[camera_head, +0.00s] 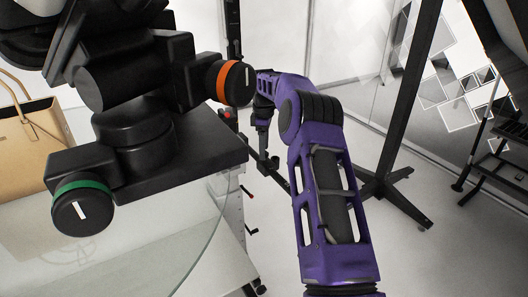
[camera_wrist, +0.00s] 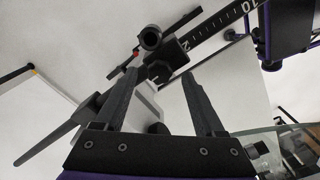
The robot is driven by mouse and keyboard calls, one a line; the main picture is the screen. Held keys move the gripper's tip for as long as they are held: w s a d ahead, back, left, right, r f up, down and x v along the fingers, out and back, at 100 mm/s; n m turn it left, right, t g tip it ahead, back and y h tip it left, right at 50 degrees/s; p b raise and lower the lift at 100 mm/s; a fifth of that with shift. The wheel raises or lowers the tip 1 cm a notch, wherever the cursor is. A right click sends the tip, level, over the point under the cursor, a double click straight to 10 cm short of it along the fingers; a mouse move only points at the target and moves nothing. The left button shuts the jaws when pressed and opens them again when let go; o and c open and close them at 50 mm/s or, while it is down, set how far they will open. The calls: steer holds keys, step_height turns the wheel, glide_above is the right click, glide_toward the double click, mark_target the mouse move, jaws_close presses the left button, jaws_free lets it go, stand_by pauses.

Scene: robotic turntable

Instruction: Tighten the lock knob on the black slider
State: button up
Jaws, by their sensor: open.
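A black rail with white scale marks (camera_wrist: 215,32) runs diagonally across the upper part of the wrist view. A dark slider block (camera_wrist: 166,66) sits on it, with a round black knob-like end (camera_wrist: 150,39) and a small red tip beside it. I cannot tell for sure which part is the lock knob. My gripper (camera_wrist: 159,80) is open, its two fingers apart and pointing toward the block, with nothing clearly held between them. In the head view, my gripper (camera_head: 262,138) points down near a dark upright post (camera_head: 233,32); the slider is hard to make out there.
A black mechanism with an orange-ringed knob (camera_head: 231,83) and a green-ringed knob (camera_head: 82,208) fills the left foreground, near a glass-topped table (camera_head: 130,250). A tan bag (camera_head: 35,140) stands at left. A black stand (camera_head: 395,130) rises right of my arm. Pale floor lies between.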

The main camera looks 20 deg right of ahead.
steer(key=shift+f, duration=0.55)
jaws_close()
